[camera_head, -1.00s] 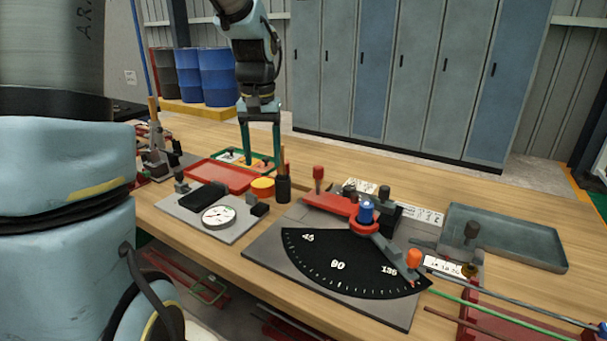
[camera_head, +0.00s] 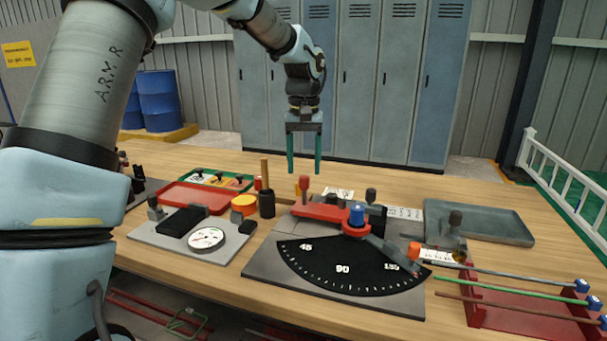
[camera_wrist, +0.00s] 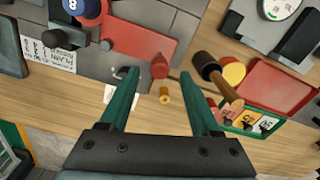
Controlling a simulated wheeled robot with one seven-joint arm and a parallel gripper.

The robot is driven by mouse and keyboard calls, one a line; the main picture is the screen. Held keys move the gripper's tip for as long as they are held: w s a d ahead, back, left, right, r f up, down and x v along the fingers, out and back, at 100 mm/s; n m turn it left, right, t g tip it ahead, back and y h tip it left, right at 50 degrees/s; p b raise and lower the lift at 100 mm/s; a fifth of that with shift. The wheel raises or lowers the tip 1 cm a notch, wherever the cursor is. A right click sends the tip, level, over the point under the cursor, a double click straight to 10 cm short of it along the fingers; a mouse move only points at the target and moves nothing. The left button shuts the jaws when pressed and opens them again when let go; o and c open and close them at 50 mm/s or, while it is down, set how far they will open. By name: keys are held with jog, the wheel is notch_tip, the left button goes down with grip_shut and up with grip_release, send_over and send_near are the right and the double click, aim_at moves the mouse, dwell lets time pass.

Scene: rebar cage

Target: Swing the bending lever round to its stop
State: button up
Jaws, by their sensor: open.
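The bending lever (camera_head: 322,211) is a red arm that pivots under a blue cap (camera_head: 357,214) on the grey bender plate (camera_head: 262,268). A red-topped upright handle (camera_head: 304,184) stands at its left end. A black dial (camera_head: 345,262) marked 45, 90 and 135 lies in front. An orange-tipped grey arm (camera_head: 396,253) reaches from the pivot toward the 135 end. My gripper (camera_head: 304,168) is open and empty, above and behind the red handle. In the wrist view the handle (camera_wrist: 160,67) and red lever (camera_wrist: 137,37) show just beyond my open fingers (camera_wrist: 160,85).
A dial gauge (camera_head: 206,238) on a grey plate, a dark cup with a wooden handle (camera_head: 267,202) and a red tray (camera_head: 197,197) stand left. A grey tray (camera_head: 478,222) lies right. Rods rest on a red rack (camera_head: 520,318) at front right.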

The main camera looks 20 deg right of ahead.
aim_at(304, 177)
jog(key=shift+f, duration=1.7)
grip_shut()
